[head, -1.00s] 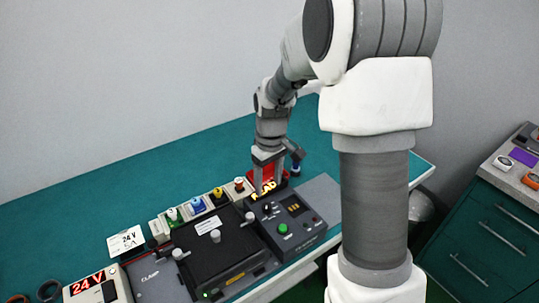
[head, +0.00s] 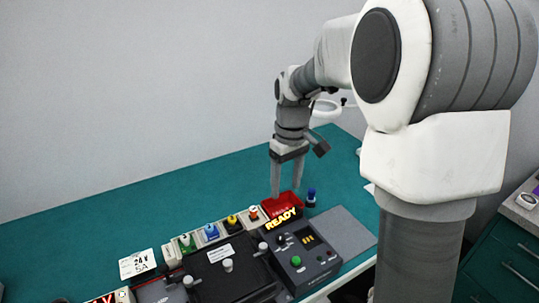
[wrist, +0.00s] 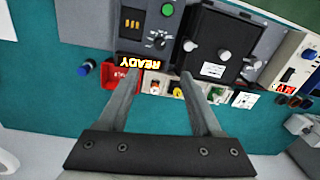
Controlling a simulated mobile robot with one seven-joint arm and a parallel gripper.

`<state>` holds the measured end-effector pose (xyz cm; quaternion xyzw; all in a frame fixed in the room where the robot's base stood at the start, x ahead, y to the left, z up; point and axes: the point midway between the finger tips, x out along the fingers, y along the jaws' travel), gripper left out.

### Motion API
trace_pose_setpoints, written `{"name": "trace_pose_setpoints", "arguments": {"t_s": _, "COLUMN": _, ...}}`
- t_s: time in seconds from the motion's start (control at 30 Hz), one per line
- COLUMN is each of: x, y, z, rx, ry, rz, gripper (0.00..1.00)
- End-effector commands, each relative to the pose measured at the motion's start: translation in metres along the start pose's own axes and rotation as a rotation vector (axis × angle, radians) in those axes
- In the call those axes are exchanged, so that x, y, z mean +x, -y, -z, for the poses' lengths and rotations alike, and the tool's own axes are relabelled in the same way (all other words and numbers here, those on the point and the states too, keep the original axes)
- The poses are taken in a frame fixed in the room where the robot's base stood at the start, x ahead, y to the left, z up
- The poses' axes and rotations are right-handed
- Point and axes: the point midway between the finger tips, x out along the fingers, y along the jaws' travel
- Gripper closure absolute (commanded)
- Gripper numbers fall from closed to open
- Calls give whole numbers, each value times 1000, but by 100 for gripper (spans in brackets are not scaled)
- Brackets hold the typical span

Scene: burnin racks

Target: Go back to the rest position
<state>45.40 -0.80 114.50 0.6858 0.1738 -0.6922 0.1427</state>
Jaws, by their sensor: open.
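My gripper (head: 287,192) is open and empty, with its fingers pointing down above the teal bench behind the equipment row. It also shows in the wrist view (wrist: 158,75), with a clear gap between the two fingers. Below and in front of it stands a red box with a lit READY sign (head: 281,218). The sign also shows in the wrist view (wrist: 139,61). A grey control box with a green button (head: 296,261) sits in front of the sign. No marker for a rest position shows.
A black fixture with a lid (head: 222,265) stands left of the control box. Several coloured connectors line its back, including a yellow one (head: 232,220). A blue-topped knob (head: 311,194) stands right of the red box. The teal bench (head: 120,225) is clear at the back left.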

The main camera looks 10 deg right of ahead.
Motion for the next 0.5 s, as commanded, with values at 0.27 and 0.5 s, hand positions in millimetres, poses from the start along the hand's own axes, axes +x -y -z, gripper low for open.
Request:
{"name": "trace_pose_setpoints", "arguments": {"t_s": 0.27, "x": -23, "y": 11, "z": -17, "rx": 40, "ry": -42, "rz": -34, "gripper": 34}}
{"name": "trace_pose_setpoints", "arguments": {"t_s": 0.5, "x": -64, "y": 38, "z": -61, "rx": 145, "ry": -153, "rz": -100, "gripper": 34}}
